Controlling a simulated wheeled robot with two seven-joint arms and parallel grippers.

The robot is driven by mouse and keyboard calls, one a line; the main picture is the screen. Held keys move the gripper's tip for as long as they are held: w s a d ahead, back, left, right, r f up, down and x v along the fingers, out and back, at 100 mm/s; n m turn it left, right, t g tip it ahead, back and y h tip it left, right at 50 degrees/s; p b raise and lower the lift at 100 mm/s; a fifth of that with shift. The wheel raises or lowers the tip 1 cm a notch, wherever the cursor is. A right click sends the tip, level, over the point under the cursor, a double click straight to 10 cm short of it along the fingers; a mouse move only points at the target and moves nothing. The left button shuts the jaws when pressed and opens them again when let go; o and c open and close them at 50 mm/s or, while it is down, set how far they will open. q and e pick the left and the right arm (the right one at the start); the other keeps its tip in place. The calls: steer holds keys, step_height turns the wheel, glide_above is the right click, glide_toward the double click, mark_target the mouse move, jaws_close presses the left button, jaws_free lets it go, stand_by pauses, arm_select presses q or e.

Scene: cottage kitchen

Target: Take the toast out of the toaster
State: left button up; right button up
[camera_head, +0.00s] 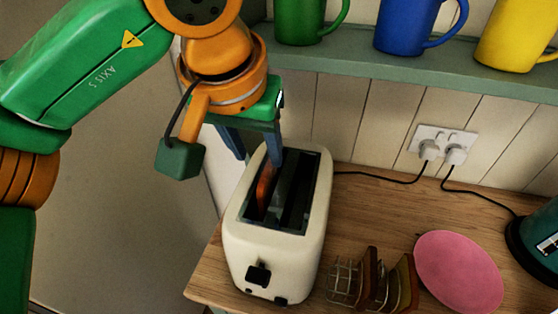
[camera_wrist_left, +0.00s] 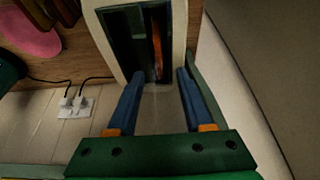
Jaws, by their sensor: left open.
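The cream toaster (camera_head: 272,250) stands upright near the left end of the wooden counter, its black lever on the front. A slice of toast (camera_head: 265,186) shows orange-brown in its left slot; the other slot looks dark. My left gripper (camera_head: 253,155) is open and empty above the rear end of the toaster, its blue fingers pointing down. In the left wrist view the gripper (camera_wrist_left: 160,76) has its fingertips apart at the toaster's near edge, with the toast (camera_wrist_left: 157,45) in the slot beyond, between their lines. Touch with the toaster cannot be told. My right gripper is not in view.
A wire toast rack (camera_head: 342,285) with brown slices stands right of the toaster, beside a pink plate (camera_head: 458,270). A shelf (camera_head: 395,75) with green, blue and yellow mugs runs above. Cords run to a wall socket (camera_head: 443,143). A dark green appliance (camera_head: 538,240) stands far right.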

mark_target(265, 174)
arm_select(q)
steer(key=shift+w+d+f, duration=0.3)
steer(key=shift+w+f, duration=0.35)
steer(key=shift+w, duration=0.2)
step_height(265, 174, down, 5)
steer(key=shift+s+r+p, duration=0.1)
steer(key=shift+r+p, duration=0.05)
steer(key=shift+p, duration=0.55)
steer(key=shift+w+d+f, duration=0.2)
steer(key=shift+w+f, duration=0.1)
steer(key=shift+w, duration=0.1)
steer(key=shift+s+r, duration=0.1)
steer(key=shift+s, duration=0.05)
jaws_close()
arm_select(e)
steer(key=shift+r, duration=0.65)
